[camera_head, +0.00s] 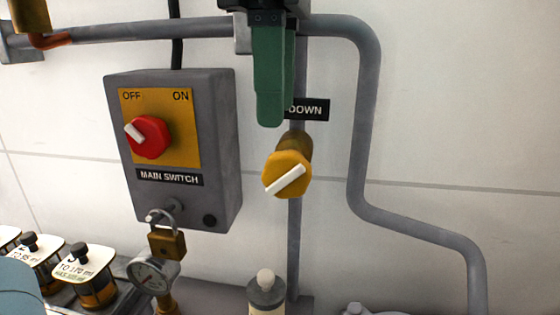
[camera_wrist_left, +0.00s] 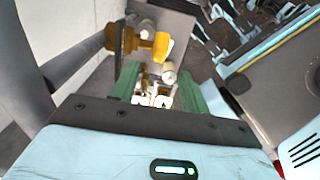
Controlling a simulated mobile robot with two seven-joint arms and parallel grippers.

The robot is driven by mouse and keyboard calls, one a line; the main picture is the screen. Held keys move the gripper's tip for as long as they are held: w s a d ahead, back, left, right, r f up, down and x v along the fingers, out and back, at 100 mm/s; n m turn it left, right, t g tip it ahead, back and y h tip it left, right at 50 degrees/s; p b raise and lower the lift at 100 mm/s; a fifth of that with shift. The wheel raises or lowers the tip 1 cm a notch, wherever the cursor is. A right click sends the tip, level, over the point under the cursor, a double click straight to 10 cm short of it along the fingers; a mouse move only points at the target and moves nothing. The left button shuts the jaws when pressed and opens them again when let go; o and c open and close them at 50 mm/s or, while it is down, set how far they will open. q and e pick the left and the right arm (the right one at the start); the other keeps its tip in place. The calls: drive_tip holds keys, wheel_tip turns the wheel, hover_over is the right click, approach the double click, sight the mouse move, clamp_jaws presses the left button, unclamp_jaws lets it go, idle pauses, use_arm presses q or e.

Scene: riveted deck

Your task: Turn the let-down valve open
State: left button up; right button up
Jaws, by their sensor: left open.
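The let-down valve has a yellow knob (camera_head: 281,182) with a white bar slanting from lower left to upper right, on a brass body on a grey vertical pipe. Its label (camera_head: 308,110) shows only "DOWN"; the rest is hidden behind my gripper. My left gripper (camera_head: 270,122) hangs from the top, its green fingers pointing down, just above and slightly left of the knob in the picture. In the left wrist view the yellow knob (camera_wrist_left: 161,46) shows beyond the fingers, and my left gripper (camera_wrist_left: 160,76) is open with the fingers apart, nothing gripped.
The grey main switch box (camera_head: 222,150) with a red knob (camera_head: 150,140) is left of the valve. A padlock (camera_head: 167,243) and a pressure gauge (camera_head: 150,276) are below it. A bent pipe (camera_head: 366,130) runs down the right. A grey-capped cylinder (camera_head: 266,292) stands below the valve.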

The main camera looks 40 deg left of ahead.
sight(278, 154)
use_arm(q)
drive_tip(key=shift+f, duration=0.3)
wheel_tip(278, 154, down, 6)
drive_tip(key=shift+r+b, duration=0.1)
drive_tip(key=shift+b, duration=0.55)
drive_tip(key=shift+f, duration=0.7)
drive_tip(key=shift+c, duration=0.2)
